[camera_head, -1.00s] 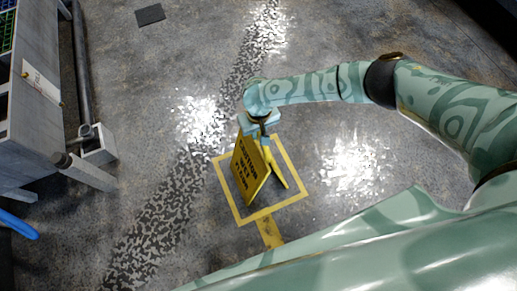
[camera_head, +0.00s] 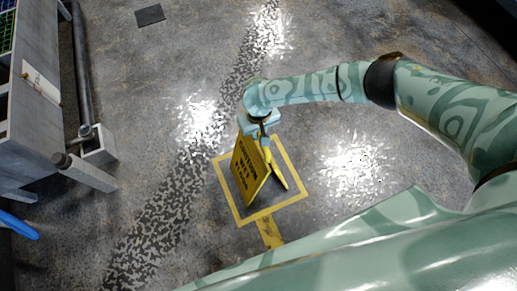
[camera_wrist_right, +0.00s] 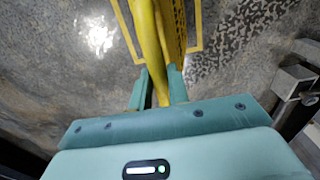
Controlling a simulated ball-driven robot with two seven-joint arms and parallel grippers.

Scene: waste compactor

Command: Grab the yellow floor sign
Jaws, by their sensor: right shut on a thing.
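The yellow floor sign (camera_head: 250,172) stands as a folded A-shape inside a yellow square outline painted on the floor. Its left panel carries dark lettering that reads as a wet floor caution. My right gripper (camera_head: 262,134) is at the sign's top from above. In the right wrist view, the gripper's fingers (camera_wrist_right: 158,88) lie on either side of the sign's upper part (camera_wrist_right: 151,45) and are shut on it. The sign's very top is partly hidden by the gripper. I cannot tell whether its feet touch the floor. My left gripper is not in view.
The yellow painted square (camera_head: 291,202) surrounds the sign. A grey metal structure (camera_head: 35,120) with a projecting post (camera_head: 85,171) stands at the left. A dark flat plate (camera_head: 150,14) lies at the top. The floor around the square is clear.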

